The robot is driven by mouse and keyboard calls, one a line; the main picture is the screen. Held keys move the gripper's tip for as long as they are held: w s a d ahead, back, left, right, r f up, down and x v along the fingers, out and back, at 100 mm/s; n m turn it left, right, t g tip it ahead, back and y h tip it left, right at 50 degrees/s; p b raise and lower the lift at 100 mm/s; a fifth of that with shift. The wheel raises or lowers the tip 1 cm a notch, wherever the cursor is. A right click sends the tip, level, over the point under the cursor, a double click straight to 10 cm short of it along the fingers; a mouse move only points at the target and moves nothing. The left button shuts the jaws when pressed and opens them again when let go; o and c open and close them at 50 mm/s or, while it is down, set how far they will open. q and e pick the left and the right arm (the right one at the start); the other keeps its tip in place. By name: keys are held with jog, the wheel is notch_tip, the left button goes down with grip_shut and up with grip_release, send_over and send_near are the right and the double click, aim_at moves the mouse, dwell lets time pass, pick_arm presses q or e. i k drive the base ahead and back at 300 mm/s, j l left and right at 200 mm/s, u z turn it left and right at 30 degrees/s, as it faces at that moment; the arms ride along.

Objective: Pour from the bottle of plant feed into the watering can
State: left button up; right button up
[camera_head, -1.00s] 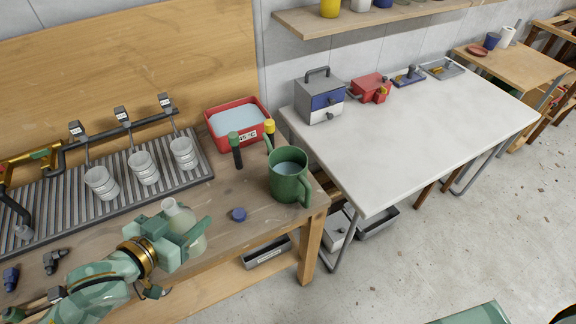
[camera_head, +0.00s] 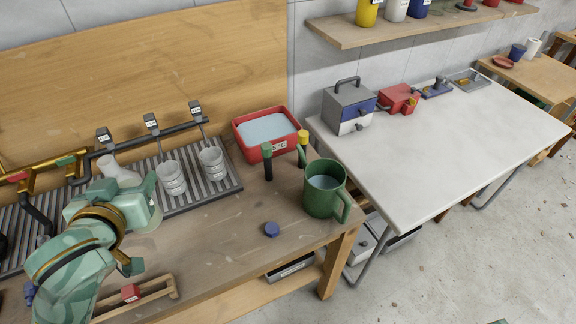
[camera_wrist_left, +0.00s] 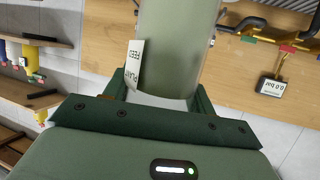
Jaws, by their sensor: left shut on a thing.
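The bottle of plant feed (camera_head: 122,174) is pale and translucent. My left gripper (camera_head: 134,208) is shut on it, above the left part of the bench. Its neck points to the upper left in the head view, looking about upright and open. In the left wrist view the bottle (camera_wrist_left: 172,48) stands between the fingers, with a white "PLANT FEED" label at its side. The watering can (camera_head: 318,199) is green, with bluish liquid inside, and stands upright on the bench to the right, well apart from the bottle. A blue cap (camera_head: 271,229) lies on the bench between them. My right gripper is out of view.
A red tub of liquid (camera_head: 285,149) and two upright dark tools, green-topped (camera_head: 268,165) and yellow-topped (camera_head: 302,145), stand behind the can. A slatted rack (camera_head: 225,184) with metal cups is behind my gripper. The bench between gripper and can is mostly clear.

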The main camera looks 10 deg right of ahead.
aim_at(325, 180)
jog(key=i+j+z, duration=0.15)
jog(key=j, duration=0.15)
jog(key=j+z, duration=0.2)
jog(key=i+j+z, duration=0.15)
jog(key=j, duration=0.3)
jog(key=z, duration=1.7)
